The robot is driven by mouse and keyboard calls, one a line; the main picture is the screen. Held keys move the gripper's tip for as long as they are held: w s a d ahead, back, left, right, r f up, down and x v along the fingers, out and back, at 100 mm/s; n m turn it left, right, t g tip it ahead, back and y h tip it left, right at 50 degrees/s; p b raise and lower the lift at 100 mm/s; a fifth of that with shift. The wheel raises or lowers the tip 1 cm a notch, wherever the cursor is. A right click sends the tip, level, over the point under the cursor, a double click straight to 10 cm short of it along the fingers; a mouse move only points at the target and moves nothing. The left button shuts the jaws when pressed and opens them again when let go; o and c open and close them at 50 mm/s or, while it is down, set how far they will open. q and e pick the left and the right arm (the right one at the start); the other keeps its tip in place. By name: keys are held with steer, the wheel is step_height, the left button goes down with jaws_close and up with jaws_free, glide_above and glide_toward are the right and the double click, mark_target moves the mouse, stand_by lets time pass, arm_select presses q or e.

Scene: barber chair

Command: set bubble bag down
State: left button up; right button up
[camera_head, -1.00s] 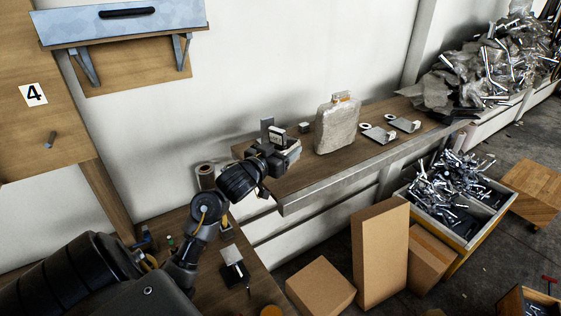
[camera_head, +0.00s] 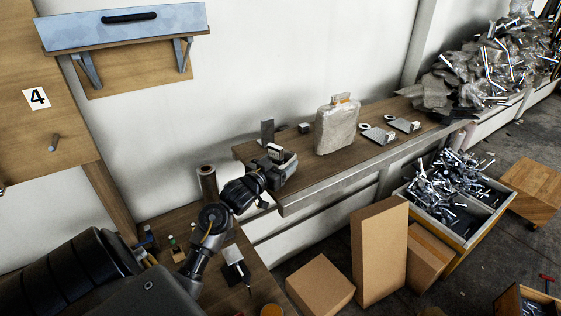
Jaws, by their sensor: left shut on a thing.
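The bubble bag (camera_head: 336,130), a greyish, see-through wrapped block with a small orange-brown patch at its top, stands upright on the wooden wall bench (camera_head: 262,180). My left gripper (camera_head: 282,160) is over the left end of this bench, left of the bag and apart from it. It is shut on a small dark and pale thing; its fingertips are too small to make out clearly. My right gripper is not in view.
Flat metal plates with white rolls (camera_head: 378,134) lie right of the bag. A dark upright block (camera_head: 267,131) stands behind my left gripper. Cardboard boxes (camera_head: 380,254) and a bin of metal parts (camera_head: 448,200) stand below the bench. A lower bench (camera_head: 258,278) is at the front left.

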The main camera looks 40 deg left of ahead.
arm_select(q)
steer(key=o, duration=0.5)
steer(key=shift+f, duration=0.15)
steer(key=o, duration=0.5)
steer(key=shift+c, duration=0.2)
steer(key=s+d+b, duration=0.1)
steer(key=s+b, duration=0.1)
steer(key=s, duration=1)
steer(key=shift+d+r+b, duration=0.15)
steer(key=shift+r+b, duration=0.05)
steer(key=shift+b, duration=0.2)
